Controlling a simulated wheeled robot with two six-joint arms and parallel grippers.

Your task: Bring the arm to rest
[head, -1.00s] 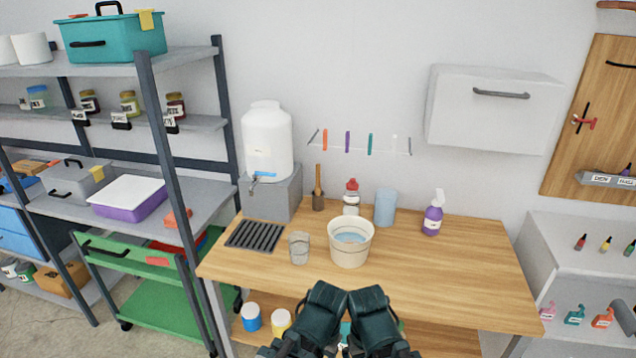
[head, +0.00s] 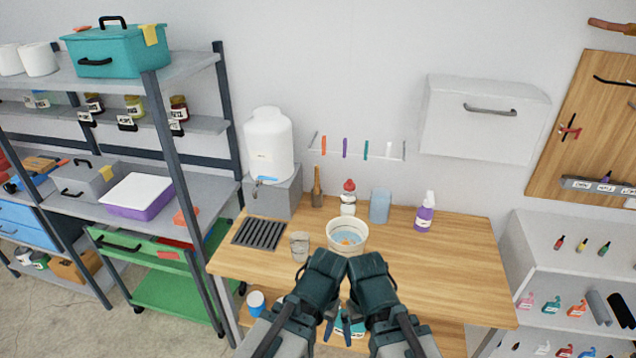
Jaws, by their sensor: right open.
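My two arms come in from the bottom and fold close together in front of the workbench (head: 450,270). My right gripper (head: 362,326) hangs below its dark wrist and is open; it looks empty. My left gripper (head: 328,328) is small and mostly hidden by its own arm, so its jaws cannot be read. Behind the arms, a cream bucket (head: 333,248) of water stands on the bench, with something orange in the water. My arms overlap the bench's front edge in the picture.
A clear cup (head: 299,246), a black drain grate (head: 258,234), a white water dispenser (head: 268,150), a red-capped bottle (head: 348,204), a blue cylinder (head: 380,206) and a purple spray bottle (head: 425,216) are on the bench. Its right side is clear. A green cart (head: 175,295) stands left.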

